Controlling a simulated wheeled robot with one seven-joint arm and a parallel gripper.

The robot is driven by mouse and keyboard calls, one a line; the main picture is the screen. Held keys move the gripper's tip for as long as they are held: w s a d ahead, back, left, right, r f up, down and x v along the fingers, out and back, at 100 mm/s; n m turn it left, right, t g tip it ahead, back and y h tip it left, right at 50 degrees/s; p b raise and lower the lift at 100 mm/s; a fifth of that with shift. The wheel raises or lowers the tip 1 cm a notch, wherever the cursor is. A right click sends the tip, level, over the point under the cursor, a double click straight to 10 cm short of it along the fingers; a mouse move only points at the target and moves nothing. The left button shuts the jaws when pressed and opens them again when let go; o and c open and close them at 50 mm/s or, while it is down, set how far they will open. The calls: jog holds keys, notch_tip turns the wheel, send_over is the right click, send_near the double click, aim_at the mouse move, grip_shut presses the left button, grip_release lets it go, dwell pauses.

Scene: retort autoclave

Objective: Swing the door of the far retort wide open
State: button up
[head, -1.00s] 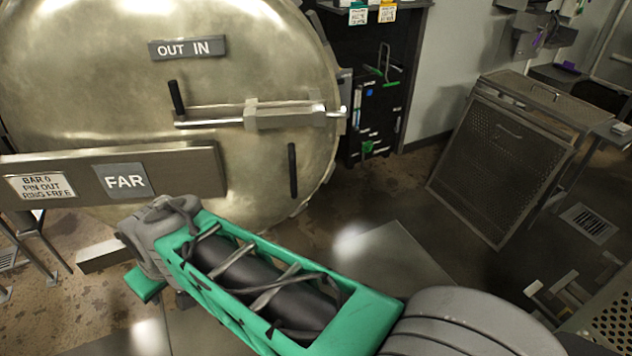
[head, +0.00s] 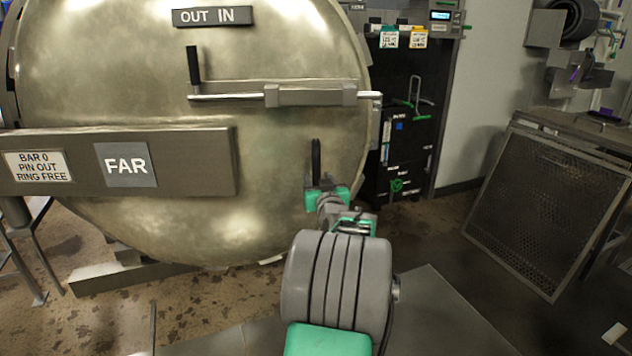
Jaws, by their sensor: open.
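The far retort's door (head: 130,90) is a big round brushed-metal disc filling the left and middle of the head view. A flat bar with a "FAR" sign (head: 126,165) crosses it at left. A bolt rod (head: 225,97) with a black knob (head: 193,66) lies across the door under an "OUT IN" plate (head: 213,16). A black upright handle (head: 316,158) stands at the door's lower right. My gripper (head: 318,188) is at the lower end of this handle, open; its fingers are small in view and I cannot tell whether they touch it.
A black cabinet (head: 440,130) with small green items stands behind the door's right edge. A mesh-fronted metal crate (head: 545,210) stands at the right. The floor (head: 435,235) between door and crate looks clear. A metal stand (head: 35,250) is at lower left.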

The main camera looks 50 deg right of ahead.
jog(key=x, duration=0.2)
jog(key=shift+w+d, duration=0.15)
jog(key=shift+w, duration=0.1)
jog(key=c, duration=0.7)
grip_shut()
